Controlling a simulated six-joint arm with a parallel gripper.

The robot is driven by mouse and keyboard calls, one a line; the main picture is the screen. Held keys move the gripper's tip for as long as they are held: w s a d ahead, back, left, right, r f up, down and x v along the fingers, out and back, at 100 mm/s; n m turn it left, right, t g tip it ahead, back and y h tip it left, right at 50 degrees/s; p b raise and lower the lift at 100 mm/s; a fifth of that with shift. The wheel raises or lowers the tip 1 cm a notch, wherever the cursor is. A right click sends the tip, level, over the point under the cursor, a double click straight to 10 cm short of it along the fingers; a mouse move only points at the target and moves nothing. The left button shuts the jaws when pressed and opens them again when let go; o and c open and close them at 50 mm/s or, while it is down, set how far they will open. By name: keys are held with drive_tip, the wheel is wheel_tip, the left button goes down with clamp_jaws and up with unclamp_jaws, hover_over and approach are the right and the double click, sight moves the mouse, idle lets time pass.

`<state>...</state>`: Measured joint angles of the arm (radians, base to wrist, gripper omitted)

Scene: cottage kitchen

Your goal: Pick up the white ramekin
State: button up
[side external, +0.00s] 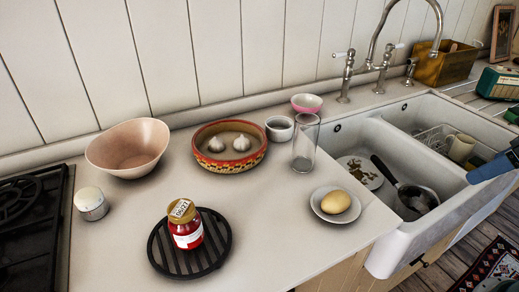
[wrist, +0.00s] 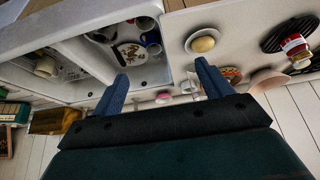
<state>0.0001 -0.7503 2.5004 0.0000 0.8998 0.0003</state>
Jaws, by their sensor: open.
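The white ramekin (side external: 279,129) is a small white bowl with dark contents or a shaded inside. It stands on the counter near the wall, between the patterned red dish (side external: 230,164) and the clear glass (side external: 304,145), just in front of the pink bowl (side external: 307,103). In the wrist view a small whitish shape by the pink bowl (wrist: 164,97) may be it, but it is too small to tell. My gripper (wrist: 162,73) has its two blue fingers wide apart with nothing between them. In the side view only part of it shows at the right edge, over the sink side, well away from the ramekin.
The double sink (side external: 397,232) holds a pan (side external: 417,198), a plate and a mug, with a tall tap (side external: 375,55) behind. The counter's middle is clear.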

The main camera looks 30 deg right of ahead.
idle(0.3)
drive_tip(key=o, duration=0.5)
